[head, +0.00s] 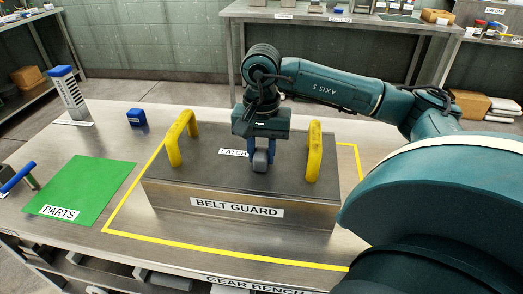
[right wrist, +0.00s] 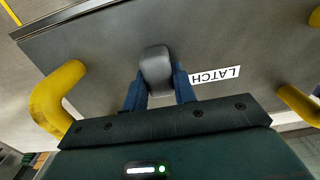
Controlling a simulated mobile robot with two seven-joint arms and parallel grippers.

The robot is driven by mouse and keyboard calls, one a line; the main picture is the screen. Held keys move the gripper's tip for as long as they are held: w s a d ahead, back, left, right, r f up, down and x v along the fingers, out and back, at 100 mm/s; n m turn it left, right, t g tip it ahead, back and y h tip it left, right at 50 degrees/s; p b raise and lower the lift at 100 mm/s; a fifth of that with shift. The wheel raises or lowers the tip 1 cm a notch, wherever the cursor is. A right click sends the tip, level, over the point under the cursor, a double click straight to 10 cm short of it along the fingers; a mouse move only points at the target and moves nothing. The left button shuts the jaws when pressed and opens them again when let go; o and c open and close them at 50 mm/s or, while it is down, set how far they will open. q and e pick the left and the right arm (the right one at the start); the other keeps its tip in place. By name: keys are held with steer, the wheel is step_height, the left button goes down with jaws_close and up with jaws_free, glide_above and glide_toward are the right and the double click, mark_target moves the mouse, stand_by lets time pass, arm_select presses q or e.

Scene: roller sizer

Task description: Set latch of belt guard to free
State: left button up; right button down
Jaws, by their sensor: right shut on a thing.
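The belt guard (head: 175,203) is a wide metal box with a dark top, labelled BELT GUARD, on the bench. It has two yellow handles, a left one (head: 180,138) and a right one (head: 313,152). The latch (head: 260,161) is a dark grey knob on the top, beside the LATCH label. My right gripper (head: 262,150) points down at the top from behind the latch. In the right wrist view its blue fingers (right wrist: 161,88) are shut on the latch (right wrist: 156,68), one on each side. My left gripper is not in view.
A green PARTS mat (head: 85,185) lies left of the guard. A blue block (head: 137,118) and a tall blue-topped item (head: 70,92) stand behind it. Yellow tape (head: 215,254) outlines the guard's place on the bench. Blue-handled tool (head: 18,178) sits at far left.

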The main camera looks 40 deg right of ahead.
mark_target(266, 143)
arm_select(q)
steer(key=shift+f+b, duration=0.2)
steer(key=shift+b, duration=0.15)
arm_select(e)
steer(key=w+d, duration=0.1)
steer(key=d, duration=0.1)
steer(key=w+d, duration=0.3)
steer(key=shift+w+d, duration=0.3)
steer(key=shift+d, duration=0.1)
steer(key=c, duration=1.1)
jaws_free()
arm_select(q)
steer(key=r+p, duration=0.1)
steer(key=p, duration=0.2)
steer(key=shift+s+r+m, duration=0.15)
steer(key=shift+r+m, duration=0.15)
arm_select(e)
step_height(266, 143, up, 13)
steer(key=shift+r, duration=0.1)
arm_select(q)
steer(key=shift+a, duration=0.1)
